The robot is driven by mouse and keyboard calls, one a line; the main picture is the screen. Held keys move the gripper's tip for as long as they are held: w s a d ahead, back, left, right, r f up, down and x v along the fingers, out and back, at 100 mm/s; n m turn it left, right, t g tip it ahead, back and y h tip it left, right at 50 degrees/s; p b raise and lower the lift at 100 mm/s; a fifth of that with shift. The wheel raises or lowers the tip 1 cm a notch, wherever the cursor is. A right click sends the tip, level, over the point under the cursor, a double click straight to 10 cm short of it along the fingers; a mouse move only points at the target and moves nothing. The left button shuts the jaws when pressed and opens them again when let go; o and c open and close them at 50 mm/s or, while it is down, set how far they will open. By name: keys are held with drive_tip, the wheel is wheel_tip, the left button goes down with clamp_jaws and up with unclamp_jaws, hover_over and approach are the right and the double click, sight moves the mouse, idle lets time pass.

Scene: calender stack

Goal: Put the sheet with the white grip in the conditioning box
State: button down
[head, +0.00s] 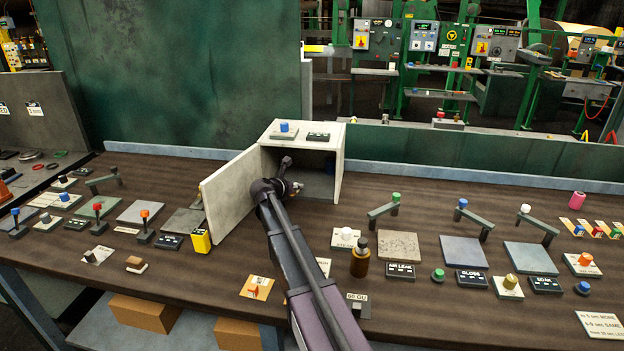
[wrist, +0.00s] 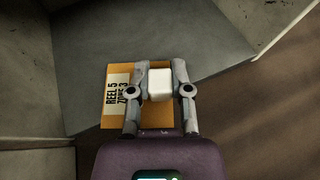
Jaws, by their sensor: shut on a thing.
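My gripper (head: 293,188) is at the open front of the pale conditioning box (head: 337,158). In the wrist view my gripper (wrist: 160,72) is shut on the white grip (wrist: 160,86) of an orange sheet. The sheet (wrist: 119,120) bears a label reading "REEL 5 ZONE 3". Its far part overlaps the grey box floor (wrist: 120,38) in that view; I cannot tell whether it touches. In the head view the sheet is mostly hidden by my gripper. The box door (head: 228,200) stands open to the left.
A blue-knobbed block (head: 283,132) and a dark label block sit on the box top. A yellow block (head: 201,241) stands near the door. A brown bottle (head: 360,258) and a white-knobbed block (head: 345,238) stand right of my arm. Several coloured-grip cards lie far right.

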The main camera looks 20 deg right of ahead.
sight(309, 185)
drive_tip(key=shift+w+d, duration=0.65)
drive_tip(key=shift+d, duration=0.35)
drive_tip(key=shift+w+d, duration=0.65)
drive_tip(key=shift+d, duration=0.35)
drive_tip(key=shift+w+d, duration=0.2)
drive_tip(key=shift+d, duration=0.05)
drive_tip(key=b+x, duration=0.1)
drive_tip(key=x, duration=0.2)
drive_tip(key=shift+w+d+r, duration=0.1)
drive_tip(key=shift+w+d, duration=0.05)
drive_tip(key=shift+d, duration=0.1)
drive_tip(key=shift+f, duration=0.35)
drive_tip(key=shift+f+b, duration=0.15)
drive_tip(key=shift+b, duration=0.25)
drive_tip(key=c, duration=0.5)
unclamp_jaws()
drive_tip(key=shift+c, duration=0.2)
drive_tip(key=shift+r, duration=0.25)
